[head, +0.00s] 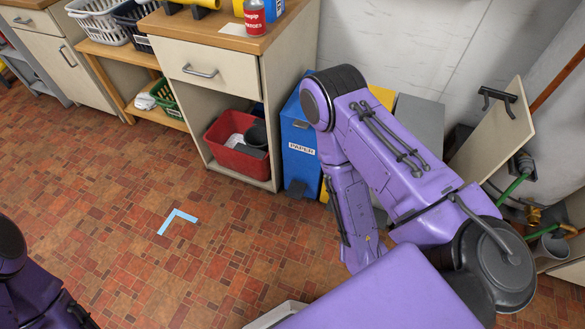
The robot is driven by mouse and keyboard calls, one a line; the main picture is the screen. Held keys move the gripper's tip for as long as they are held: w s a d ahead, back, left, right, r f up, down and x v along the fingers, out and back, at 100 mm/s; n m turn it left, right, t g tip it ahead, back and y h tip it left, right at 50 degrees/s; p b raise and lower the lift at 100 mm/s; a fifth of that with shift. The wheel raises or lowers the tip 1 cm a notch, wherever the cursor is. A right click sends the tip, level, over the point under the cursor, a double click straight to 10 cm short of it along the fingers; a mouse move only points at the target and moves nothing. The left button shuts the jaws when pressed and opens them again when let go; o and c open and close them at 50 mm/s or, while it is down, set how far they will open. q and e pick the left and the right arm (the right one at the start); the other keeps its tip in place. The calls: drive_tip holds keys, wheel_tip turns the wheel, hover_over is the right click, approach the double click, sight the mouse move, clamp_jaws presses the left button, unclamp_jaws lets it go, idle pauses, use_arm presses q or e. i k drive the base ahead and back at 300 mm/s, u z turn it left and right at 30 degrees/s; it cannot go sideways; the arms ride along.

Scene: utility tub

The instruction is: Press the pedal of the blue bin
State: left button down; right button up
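The blue bin (297,168) stands on the floor right of the wooden cabinet, with a white PAPER label on its front.
A yellow bin (383,96) and a grey bin (420,122) stand right of the blue bin, partly behind my arm. The cabinet (222,72) holds a red basket (237,159) on its low shelf. A light-blue corner mark (178,218) lies on open floor.

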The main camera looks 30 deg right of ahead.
sight(296, 189)
drive_tip(key=z, duration=0.75)
drive_tip(key=i, duration=1)
drive_tip(key=z, duration=0.95)
